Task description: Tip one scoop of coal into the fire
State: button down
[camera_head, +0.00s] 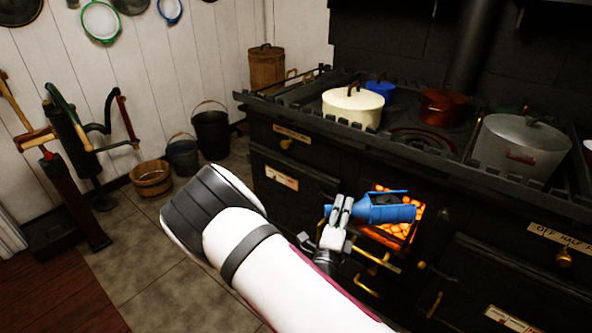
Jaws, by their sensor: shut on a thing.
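The fire (399,231) glows orange in a small open firebox in the front of the black stove (468,205). My gripper (341,212) is shut on a blue scoop (388,213), near its left end. The scoop points to the right and overlaps the firebox opening in the picture, hiding part of the glowing bed. I cannot tell how far inside the opening it is, or whether it is level or tipped. No coal can be made out in the scoop.
A cream pot (352,106), a red pot (443,107) and a large grey pot (521,147) stand on the railed stove top. Brass handles (371,256) jut out by the firebox. Buckets (211,131) and a wooden tub (152,179) stand on the left floor.

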jog(key=w+a+r+m+g+h+b, duration=0.1)
jog(key=w+a+r+m+h+b, duration=0.2)
jog(key=w+a, duration=0.35)
jog(key=w+a+r+g+h+b, duration=0.1)
jog(key=w+a+r+h+b, duration=0.15)
jog(key=w+a+b, duration=0.4)
jog(key=shift+d+f+b, duration=0.7)
jog(key=shift+d+f, duration=1)
jog(key=shift+d, duration=3.45)
jog(key=s+d+r+m+g+y+p, duration=0.2)
jog(key=s+d+r+m+g+y, duration=0.1)
jog(key=d+r+m, duration=0.8)
jog(key=shift+d+r+g+y, duration=0.6)
jog(key=shift+d+r+y, duration=0.15)
jog(key=shift+d+r, duration=0.8)
jog(key=shift+a+r, duration=0.15)
jog(key=shift+a, duration=0.05)
